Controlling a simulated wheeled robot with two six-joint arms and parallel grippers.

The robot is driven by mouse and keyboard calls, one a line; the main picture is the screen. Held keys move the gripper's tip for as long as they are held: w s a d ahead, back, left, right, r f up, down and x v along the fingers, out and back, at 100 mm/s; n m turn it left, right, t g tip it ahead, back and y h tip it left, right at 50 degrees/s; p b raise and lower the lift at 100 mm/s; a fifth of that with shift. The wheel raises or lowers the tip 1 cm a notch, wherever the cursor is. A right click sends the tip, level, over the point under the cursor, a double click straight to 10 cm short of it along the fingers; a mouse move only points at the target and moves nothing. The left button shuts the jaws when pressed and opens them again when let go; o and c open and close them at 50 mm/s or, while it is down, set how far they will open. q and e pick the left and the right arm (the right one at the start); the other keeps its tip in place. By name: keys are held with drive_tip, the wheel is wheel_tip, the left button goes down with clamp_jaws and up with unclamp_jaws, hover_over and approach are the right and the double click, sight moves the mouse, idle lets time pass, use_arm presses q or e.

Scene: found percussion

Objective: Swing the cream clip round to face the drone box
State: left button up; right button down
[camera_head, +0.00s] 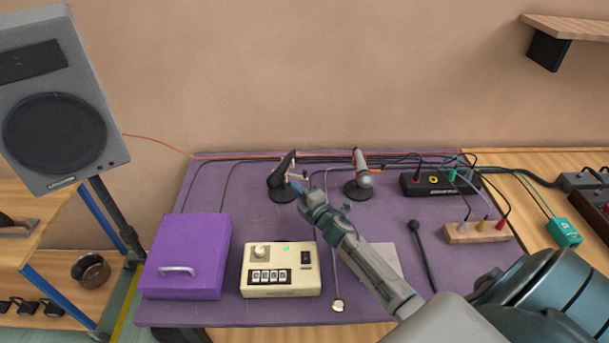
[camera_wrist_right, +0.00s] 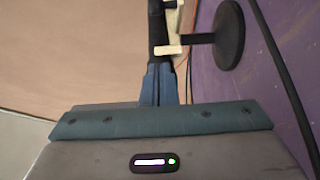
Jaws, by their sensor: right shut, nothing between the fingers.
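A small cream clip (camera_head: 297,177) is on a dark stand with a round base (camera_head: 282,194) on the purple table. In the right wrist view the cream piece (camera_wrist_right: 170,50) juts out beside a dark upright part, near the round base (camera_wrist_right: 229,35). My right gripper (camera_head: 299,188) is shut and empty, its blue fingertips (camera_wrist_right: 160,72) close to the clip and dark part; I cannot tell whether they touch. A cream box with a knob and number wheels (camera_head: 281,283) sits nearer the front. No label shows which box is the drone box. My left gripper is out of view.
A second microphone stand (camera_head: 358,190) is just right of the clip's stand. A purple box (camera_head: 187,250) stands at the front left. A black box (camera_head: 425,187), cables and a wooden plug block (camera_head: 465,238) fill the right side. A black beater (camera_head: 424,255) lies nearby.

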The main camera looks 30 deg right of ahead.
sight(306, 174)
drive_tip(key=shift+w+r, duration=0.15)
drive_tip(key=shift+w, duration=0.75)
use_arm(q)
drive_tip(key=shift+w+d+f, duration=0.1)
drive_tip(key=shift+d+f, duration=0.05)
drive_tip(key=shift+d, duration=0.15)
use_arm(e)
drive_tip(key=d, duration=0.4)
drive_tip(key=shift+w, duration=0.3)
drive_tip(key=shift+a, duration=0.1)
drive_tip(key=shift+w+d+b, duration=0.2)
drive_tip(key=shift+w+d, duration=0.1)
drive_tip(key=shift+d, duration=0.2)
drive_tip(key=shift+w+d+b, duration=0.15)
drive_tip(key=shift+w+d, duration=0.1)
drive_tip(key=shift+d, duration=0.25)
drive_tip(key=shift+w+d, duration=0.1)
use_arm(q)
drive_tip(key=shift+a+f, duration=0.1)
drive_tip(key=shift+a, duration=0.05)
